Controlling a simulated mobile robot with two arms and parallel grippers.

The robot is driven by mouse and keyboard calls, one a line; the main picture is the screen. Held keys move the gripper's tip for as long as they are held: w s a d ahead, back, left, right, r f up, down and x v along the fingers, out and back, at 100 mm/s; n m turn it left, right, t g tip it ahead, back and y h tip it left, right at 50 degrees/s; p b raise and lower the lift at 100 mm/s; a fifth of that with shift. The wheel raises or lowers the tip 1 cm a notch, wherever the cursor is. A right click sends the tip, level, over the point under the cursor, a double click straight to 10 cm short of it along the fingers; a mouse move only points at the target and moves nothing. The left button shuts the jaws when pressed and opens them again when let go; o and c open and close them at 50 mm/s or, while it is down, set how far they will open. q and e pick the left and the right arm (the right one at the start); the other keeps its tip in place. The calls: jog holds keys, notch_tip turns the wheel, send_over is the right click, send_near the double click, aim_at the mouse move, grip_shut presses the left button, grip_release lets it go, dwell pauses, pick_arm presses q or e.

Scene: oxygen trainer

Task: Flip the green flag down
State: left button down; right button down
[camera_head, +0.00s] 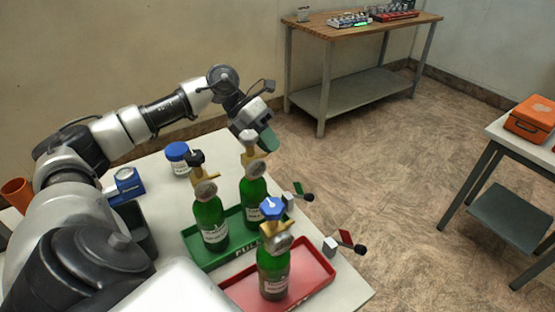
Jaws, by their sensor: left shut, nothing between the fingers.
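The green flag (298,187) is a small green plate on a grey bracket at the right end of the green tray (198,256). It stands up from the bracket, with a dark round knob beside it. My left gripper (268,143) is shut and empty. In the picture it is above and left of the flag, behind the bottles, and clearly apart from the flag. My right gripper is not in view.
Two green bottles (211,222) with brass valves stand on the green tray. Another green bottle (272,272) with a blue knob stands on the red tray (322,276), beside a red flag (346,237). A blue-lidded jar (178,158) and a blue box (126,184) are farther left.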

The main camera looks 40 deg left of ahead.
pick_arm(q)
jog(key=shift+s+a+r, duration=0.1)
jog(key=shift+s+r, duration=0.05)
jog(key=shift+r, duration=0.5)
jog(key=shift+s+a+r, duration=0.1)
jog(key=shift+s+r, duration=0.1)
jog(key=shift+r, duration=0.4)
jog(key=shift+s+a+r, duration=0.1)
jog(key=shift+s+r, duration=0.05)
jog(key=shift+r, duration=0.5)
